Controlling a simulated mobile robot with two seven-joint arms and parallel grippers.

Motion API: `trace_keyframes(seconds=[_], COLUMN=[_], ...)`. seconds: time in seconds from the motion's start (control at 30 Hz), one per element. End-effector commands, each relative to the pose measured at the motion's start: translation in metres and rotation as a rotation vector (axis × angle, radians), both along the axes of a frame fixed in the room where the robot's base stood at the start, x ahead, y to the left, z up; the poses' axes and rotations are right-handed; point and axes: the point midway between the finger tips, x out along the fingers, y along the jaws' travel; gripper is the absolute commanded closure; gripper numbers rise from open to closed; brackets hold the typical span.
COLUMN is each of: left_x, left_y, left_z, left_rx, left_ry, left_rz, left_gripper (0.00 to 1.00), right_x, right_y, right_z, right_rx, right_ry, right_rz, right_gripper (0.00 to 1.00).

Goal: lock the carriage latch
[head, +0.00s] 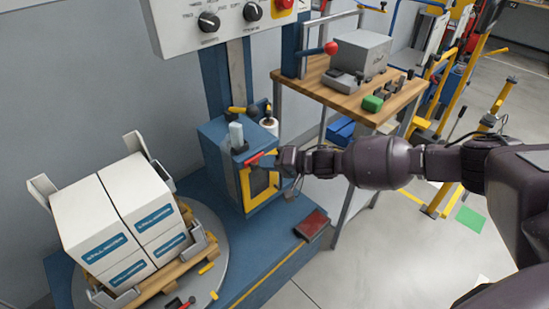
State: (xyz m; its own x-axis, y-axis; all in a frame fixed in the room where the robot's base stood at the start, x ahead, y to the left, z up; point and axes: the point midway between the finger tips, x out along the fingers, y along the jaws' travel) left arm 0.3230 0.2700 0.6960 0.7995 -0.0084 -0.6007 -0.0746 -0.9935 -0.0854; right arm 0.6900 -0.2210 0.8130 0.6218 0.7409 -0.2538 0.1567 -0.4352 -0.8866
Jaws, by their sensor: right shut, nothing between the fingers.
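The blue wrapper carriage (216,151) stands on the column beside the turntable, with a yellow-framed dark panel (262,184) on its front. A small red handle (254,159), which looks like the carriage latch, sits at the top of that panel and points toward the upper right. My right gripper (272,161) reaches in from the right, with its tips at or very near the red handle's right side. It is shut with nothing held. I cannot tell whether it touches the handle, and the gripper hides part of the panel's upper right. My left gripper is out of view.
White boxes (98,208) stand on a pallet on the grey turntable (233,238) at lower left. A control panel (215,22) hangs above. A wooden workbench (347,98) with tools stands behind my right arm. A dark red pad (311,225) lies on the blue base.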

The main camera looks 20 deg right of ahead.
Motion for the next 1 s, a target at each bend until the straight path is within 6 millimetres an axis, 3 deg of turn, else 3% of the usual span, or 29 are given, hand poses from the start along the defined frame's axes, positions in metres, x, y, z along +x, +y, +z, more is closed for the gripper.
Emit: trace_keyframes(seconds=[1.0], left_x=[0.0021], left_y=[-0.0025], left_z=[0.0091], left_rx=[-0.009], left_ry=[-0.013], left_rz=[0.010], left_gripper=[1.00], right_x=[-0.0004], right_y=[0.0025], right_z=[0.0000], right_rx=[-0.087], right_ry=[-0.035], right_rz=[0.000], right_gripper=[1.00])
